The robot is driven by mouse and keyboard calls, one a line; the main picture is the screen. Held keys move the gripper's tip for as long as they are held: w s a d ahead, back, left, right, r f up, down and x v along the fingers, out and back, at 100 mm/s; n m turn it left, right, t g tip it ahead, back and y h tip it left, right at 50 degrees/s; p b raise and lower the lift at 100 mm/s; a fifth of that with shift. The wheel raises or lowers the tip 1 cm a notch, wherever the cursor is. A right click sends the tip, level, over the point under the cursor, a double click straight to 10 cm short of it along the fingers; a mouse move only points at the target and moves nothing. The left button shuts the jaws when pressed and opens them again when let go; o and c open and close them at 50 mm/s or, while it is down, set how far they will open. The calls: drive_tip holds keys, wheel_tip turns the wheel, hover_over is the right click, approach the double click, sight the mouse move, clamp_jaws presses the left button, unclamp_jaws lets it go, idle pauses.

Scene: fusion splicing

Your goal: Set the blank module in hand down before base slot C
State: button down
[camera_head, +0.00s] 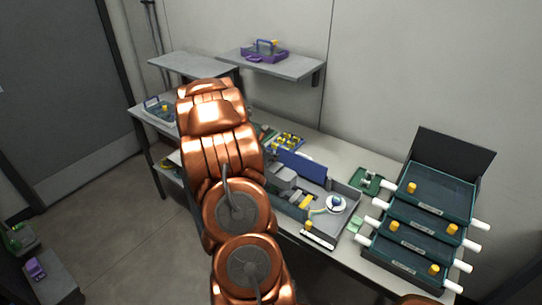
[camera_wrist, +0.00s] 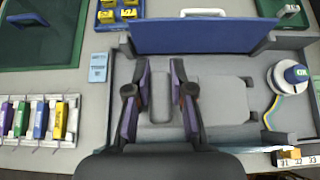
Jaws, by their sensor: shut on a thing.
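My gripper (camera_wrist: 160,92) is in the wrist view, its two dark fingers with purple sides pointing away from the camera over a grey workstation tray (camera_wrist: 222,66). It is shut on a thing. A plain grey block (camera_wrist: 160,100) shows between the fingers and looks like the blank module, though its edges blend with the grey tray behind it. Whether it touches the tray cannot be told. No slot marked C can be read in either view. In the head view my copper arm hides much of the left part of the bench, and my gripper cannot be made out.
A blue panel (camera_wrist: 205,37) stands along the tray's far edge. A white reel (camera_wrist: 290,75) with yellow fibre sits at its right. Coloured modules (camera_wrist: 39,118) stand in a row on the left. Stacked dark green trays (camera_head: 428,225) with white handles fill the bench's right end.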

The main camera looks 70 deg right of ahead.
drive_tip(key=shift+f+b, duration=0.65)
drive_tip(key=shift+b, duration=0.25)
drive_tip(key=c, duration=1)
unclamp_jaws()
drive_tip(key=shift+r, duration=0.1)
drive_tip(key=shift+r+p, duration=0.75)
drive_tip(key=shift+p, duration=0.35)
drive_tip(key=shift+w+a+b, duration=0.15)
drive_tip(key=shift+a+b, duration=0.1)
drive_tip(key=shift+b, duration=0.15)
drive_tip(key=b+v, duration=0.2)
drive_tip(key=v, duration=0.9)
drive_tip(key=shift+a, duration=0.2)
